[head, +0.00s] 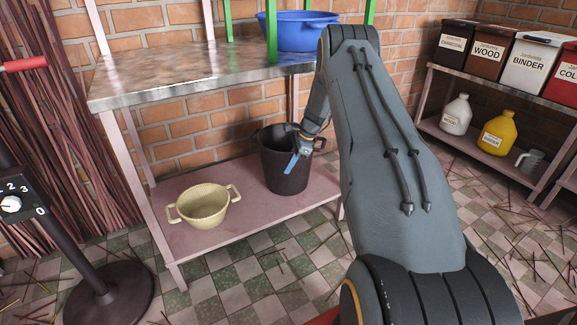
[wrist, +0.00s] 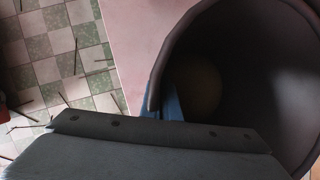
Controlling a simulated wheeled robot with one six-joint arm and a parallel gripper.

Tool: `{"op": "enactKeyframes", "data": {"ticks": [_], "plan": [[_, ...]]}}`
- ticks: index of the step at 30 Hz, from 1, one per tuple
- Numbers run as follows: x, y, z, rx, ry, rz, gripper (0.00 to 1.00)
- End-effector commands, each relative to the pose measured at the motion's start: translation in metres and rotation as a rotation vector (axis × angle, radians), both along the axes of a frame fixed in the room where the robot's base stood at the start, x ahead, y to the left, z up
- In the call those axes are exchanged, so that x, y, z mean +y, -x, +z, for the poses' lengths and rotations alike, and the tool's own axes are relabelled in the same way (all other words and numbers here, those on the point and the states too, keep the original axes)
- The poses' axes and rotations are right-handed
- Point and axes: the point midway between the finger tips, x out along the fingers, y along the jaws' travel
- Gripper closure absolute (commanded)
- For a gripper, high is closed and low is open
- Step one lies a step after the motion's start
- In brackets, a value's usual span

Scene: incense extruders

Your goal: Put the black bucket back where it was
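The black bucket (head: 283,178) is upright at the right part of the table's pink lower shelf (head: 240,222), and its base appears to rest there. My gripper (head: 294,160) is at the bucket's right front rim, with a blue finger showing against the outer wall. In the wrist view, the bucket's open mouth (wrist: 255,75) fills the right side. The blue fingers of my gripper (wrist: 160,104) are close together with the bucket wall between them, so it looks shut on the rim. The finger inside is partly hidden. A pale round patch shows inside the bucket.
A cream two-handled basket (head: 203,207) stands on the shelf left of the bucket. A blue basin (head: 300,32) is on the metal tabletop (head: 190,80) among green posts. A rack with jugs (head: 497,134) and bins is at right. Sticks litter the tiled floor.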

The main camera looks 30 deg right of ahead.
Motion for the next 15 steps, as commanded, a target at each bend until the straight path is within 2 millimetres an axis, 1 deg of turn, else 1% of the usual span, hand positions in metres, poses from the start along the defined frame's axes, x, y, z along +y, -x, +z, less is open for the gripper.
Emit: {"op": "enactKeyframes", "data": {"ticks": [5, 15], "plan": [[-0.0004, -0.0012, 0.0016, -0.003, 0.001, 0.0, 1.0], [-0.0003, -0.0012, -0.0033, -0.003, 0.001, 0.0, 1.0]]}}
